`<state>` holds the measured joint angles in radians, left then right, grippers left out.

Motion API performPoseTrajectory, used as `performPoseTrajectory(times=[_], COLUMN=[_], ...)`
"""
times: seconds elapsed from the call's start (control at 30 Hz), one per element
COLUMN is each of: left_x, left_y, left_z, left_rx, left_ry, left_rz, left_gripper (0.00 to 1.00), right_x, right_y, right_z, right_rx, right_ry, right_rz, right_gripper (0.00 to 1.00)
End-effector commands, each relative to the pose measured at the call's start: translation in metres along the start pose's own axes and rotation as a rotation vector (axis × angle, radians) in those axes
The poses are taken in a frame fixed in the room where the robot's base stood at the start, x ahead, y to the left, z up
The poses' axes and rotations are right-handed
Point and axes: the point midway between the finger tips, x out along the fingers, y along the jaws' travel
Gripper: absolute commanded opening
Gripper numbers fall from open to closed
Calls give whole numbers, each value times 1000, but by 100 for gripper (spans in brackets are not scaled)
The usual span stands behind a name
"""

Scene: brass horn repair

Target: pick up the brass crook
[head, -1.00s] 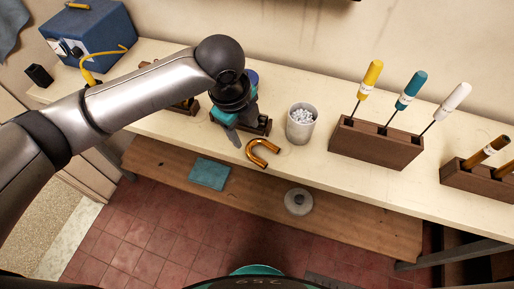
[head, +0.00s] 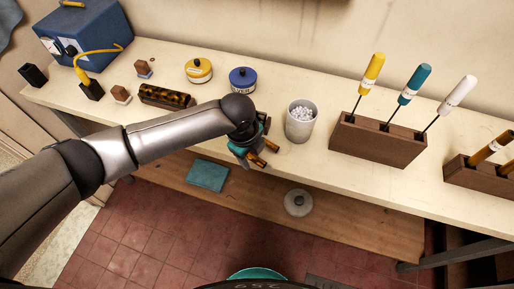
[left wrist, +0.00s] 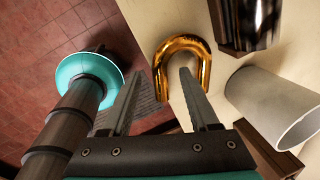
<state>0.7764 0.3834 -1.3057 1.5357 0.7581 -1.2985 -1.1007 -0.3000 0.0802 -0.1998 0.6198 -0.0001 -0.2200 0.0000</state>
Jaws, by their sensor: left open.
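The brass crook (left wrist: 182,42) is a shiny U-shaped tube lying on the cream bench top near its front edge. In the head view only parts of the crook (head: 258,161) show, because my left gripper (head: 252,154) covers the rest. In the left wrist view my left gripper (left wrist: 161,74) is open. Its fingertips reach to the crook, with the left leg of the U appearing between them and the right fingertip over the U's opening. I cannot tell whether a finger touches it. My right gripper is in neither view.
A white cup of pellets (head: 300,122) stands close to the right of the gripper. A dark wooden block with screwdrivers (head: 375,143) is further right. Yellow (head: 199,71) and blue (head: 243,80) tins stand behind. A lower shelf (head: 240,195) lies below the bench edge.

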Motion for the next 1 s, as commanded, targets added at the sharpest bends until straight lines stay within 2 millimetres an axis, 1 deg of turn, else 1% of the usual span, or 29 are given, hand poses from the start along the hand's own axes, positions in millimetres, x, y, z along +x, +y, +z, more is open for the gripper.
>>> performPoseTrajectory(times=[0.07,0.27,0.8,1.0], left_x=[3,2,2,2], left_y=[0,0,0,0], left_z=[0,0,0,0], left_rx=[1,1,0,0], left_ry=[0,0,0,0], left_rz=[0,0,-1,0], left_gripper=[61,60,0,0], right_x=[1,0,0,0], right_y=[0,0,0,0], right_z=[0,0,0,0], right_rx=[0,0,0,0], right_ry=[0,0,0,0], right_rz=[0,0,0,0], right_gripper=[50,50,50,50])
